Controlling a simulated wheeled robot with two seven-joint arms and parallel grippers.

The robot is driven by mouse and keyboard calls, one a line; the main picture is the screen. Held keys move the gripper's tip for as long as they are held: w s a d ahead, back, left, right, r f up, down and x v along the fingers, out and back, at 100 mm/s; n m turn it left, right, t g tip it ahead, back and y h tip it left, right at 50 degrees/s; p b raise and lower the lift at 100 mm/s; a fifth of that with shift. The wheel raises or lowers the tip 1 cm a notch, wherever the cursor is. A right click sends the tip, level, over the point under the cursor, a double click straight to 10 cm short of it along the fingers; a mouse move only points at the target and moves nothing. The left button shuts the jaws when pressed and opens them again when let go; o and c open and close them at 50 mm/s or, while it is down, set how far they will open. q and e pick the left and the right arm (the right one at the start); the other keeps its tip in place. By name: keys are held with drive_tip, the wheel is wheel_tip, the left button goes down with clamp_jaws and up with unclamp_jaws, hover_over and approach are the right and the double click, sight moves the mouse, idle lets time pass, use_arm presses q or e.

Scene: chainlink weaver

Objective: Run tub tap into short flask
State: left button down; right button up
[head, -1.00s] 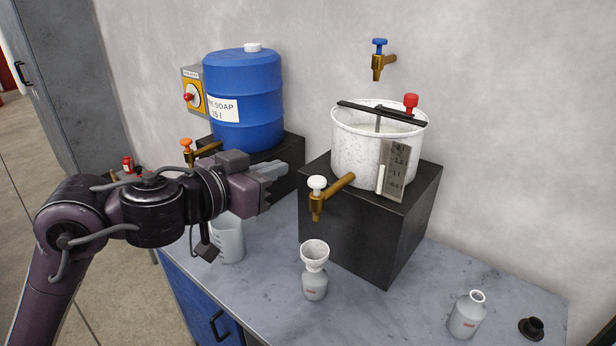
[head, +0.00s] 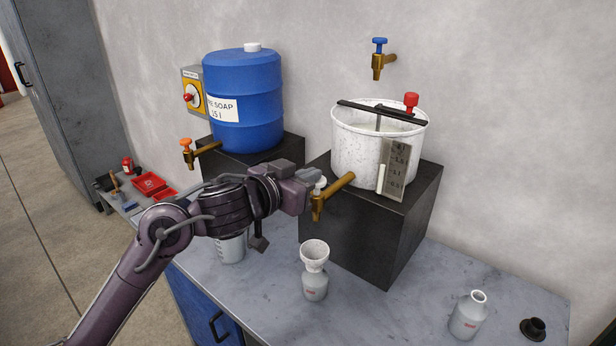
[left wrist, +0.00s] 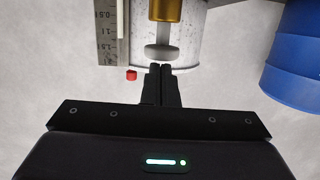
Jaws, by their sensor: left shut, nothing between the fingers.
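The white speckled tub (head: 350,150) stands on a black block with its brass tap (head: 335,192) pointing out to the front left. A small grey flask (head: 315,288) with a white funnel (head: 314,255) stands on the bench below the tap. A similar flask (head: 467,316), open-necked, stands at the right. My right gripper is out of view.
A measuring jug (head: 230,250) is partly behind my arm. A blue-handled wall tap (head: 379,62) is above the tub. A black stopper (head: 532,328) lies far right.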

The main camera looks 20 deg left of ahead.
use_arm(q)
drive_tip(key=shift+f+b, duration=0.3)
drive_tip(key=shift+f, duration=0.65)
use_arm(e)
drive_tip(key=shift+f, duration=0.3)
use_arm(q)
drive_tip(key=shift+s+f, duration=0.1)
drive_tip(key=shift+f, duration=0.1)
idle(0.5)
